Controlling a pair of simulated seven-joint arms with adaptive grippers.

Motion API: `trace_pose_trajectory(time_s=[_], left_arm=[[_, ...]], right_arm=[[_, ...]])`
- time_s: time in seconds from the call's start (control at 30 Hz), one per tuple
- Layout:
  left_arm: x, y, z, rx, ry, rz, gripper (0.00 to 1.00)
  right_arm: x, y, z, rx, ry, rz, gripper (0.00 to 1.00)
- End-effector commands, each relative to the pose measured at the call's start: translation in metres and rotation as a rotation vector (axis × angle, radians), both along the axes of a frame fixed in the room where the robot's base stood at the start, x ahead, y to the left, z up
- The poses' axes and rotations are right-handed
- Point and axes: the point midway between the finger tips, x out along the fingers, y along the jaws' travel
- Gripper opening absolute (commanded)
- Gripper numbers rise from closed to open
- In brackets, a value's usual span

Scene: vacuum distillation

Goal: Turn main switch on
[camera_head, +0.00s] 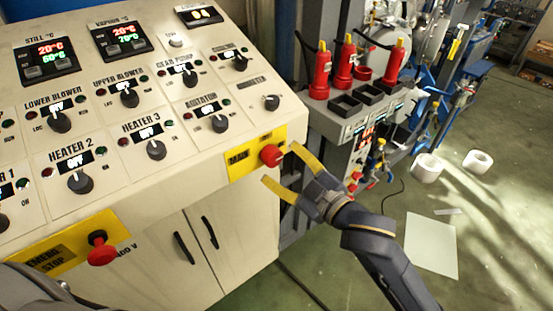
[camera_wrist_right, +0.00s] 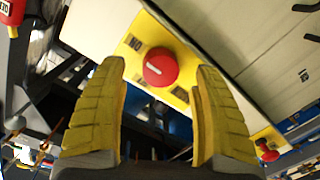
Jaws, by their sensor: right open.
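The main switch is a red round knob (camera_head: 270,155) on a yellow plate (camera_head: 238,167) marked MAIN, at the right front corner of the control panel. In the right wrist view the red knob (camera_wrist_right: 160,68) faces me, with a short white mark on its face and an ON label beside it. My right gripper (camera_head: 281,165) is open, its yellow fingers spread on either side of the knob's front. In the wrist view the fingers (camera_wrist_right: 160,82) stand apart with the knob showing between their tips; contact cannot be told. My left gripper is out of view.
A red emergency stop button (camera_head: 101,250) sits on another yellow plate at the panel's lower left. Several black rotary knobs and lit displays cover the cream panel (camera_head: 150,190). A rack with red bottles (camera_head: 343,65) stands behind on the right. White rolls (camera_head: 427,168) lie on the green floor.

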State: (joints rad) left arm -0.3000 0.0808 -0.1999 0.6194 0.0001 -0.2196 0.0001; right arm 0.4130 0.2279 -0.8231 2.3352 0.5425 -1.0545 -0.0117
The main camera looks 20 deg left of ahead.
Motion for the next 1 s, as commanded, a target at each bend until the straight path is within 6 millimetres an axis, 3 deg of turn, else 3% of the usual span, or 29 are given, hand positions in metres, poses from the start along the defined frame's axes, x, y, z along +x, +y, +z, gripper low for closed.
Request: trace_pose_trajectory(time_s=[0.33, 1.0], left_arm=[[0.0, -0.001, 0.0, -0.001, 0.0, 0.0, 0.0], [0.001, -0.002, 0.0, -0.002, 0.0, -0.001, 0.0]], right_arm=[[-0.019, -0.026, 0.002, -0.001, 0.0, -0.001, 0.67], [-0.022, -0.025, 0.01, 0.037, -0.006, 0.012, 0.67]])
